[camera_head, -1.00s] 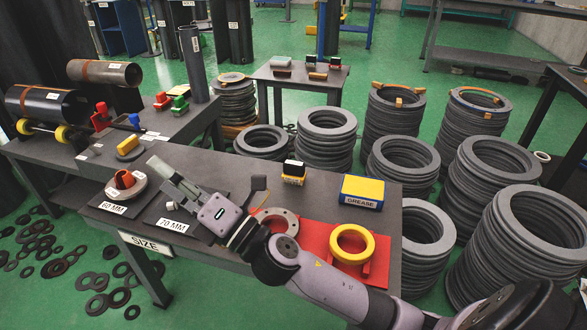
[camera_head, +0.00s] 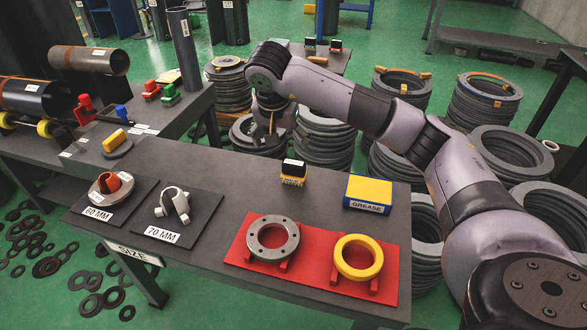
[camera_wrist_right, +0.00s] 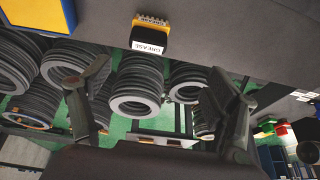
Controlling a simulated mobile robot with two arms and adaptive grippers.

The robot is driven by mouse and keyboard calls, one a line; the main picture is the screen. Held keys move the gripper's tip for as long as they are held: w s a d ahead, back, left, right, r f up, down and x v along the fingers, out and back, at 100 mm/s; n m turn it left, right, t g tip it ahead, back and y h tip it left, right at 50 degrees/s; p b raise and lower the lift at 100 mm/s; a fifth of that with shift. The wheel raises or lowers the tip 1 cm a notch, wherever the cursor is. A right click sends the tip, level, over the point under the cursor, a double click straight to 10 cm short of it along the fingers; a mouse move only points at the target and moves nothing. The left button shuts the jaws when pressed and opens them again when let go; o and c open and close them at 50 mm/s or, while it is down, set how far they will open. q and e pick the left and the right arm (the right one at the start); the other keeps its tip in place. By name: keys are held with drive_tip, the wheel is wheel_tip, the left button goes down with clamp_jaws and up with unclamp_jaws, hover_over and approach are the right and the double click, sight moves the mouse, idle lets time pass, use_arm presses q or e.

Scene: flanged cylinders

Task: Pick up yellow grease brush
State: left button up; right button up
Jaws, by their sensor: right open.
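The yellow grease brush (camera_head: 292,180), with a black top and a white label, stands on the dark table near its back edge. It also shows at the top middle of the right wrist view (camera_wrist_right: 151,28), where its label reads GREASE. My right gripper (camera_head: 268,122) is beyond the back edge of the table, behind and left of the brush, and apart from it. In the right wrist view its two fingers (camera_wrist_right: 160,72) are spread wide with nothing between them. My left gripper is not in view.
A blue and yellow GREASE box (camera_head: 368,193) stands right of the brush. A red tray (camera_head: 312,275) holds a grey flange (camera_head: 272,238) and a yellow ring (camera_head: 358,257). A white part (camera_head: 173,204) lies on the 70 MM mat. Stacked grey rings (camera_head: 325,140) stand behind the table.

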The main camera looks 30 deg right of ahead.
sight(293, 163)
drive_tip(key=shift+h, duration=0.3)
drive_tip(key=b+x, duration=0.1)
drive_tip(key=x, duration=0.5)
drive_tip(key=d+b+x, duration=0.1)
drive_tip(key=x, duration=0.5)
drive_tip(key=shift+s+d+r+b, duration=0.1)
drive_tip(key=shift+d+r+b, duration=0.15)
drive_tip(key=shift+b, duration=0.1)
drive_tip(key=shift+f, duration=0.25)
drive_tip(key=b+x, duration=0.1)
drive_tip(key=x, duration=0.3)
drive_tip(key=shift+d+f, duration=0.1)
drive_tip(key=shift+f, duration=0.2)
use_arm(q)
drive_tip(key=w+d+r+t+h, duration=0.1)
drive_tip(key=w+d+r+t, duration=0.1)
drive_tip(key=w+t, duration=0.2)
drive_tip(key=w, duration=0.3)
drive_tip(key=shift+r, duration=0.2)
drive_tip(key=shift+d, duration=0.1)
use_arm(e)
drive_tip(key=shift+d, duration=0.1)
drive_tip(key=c, duration=1.3)
drive_tip(key=shift+c, duration=0.2)
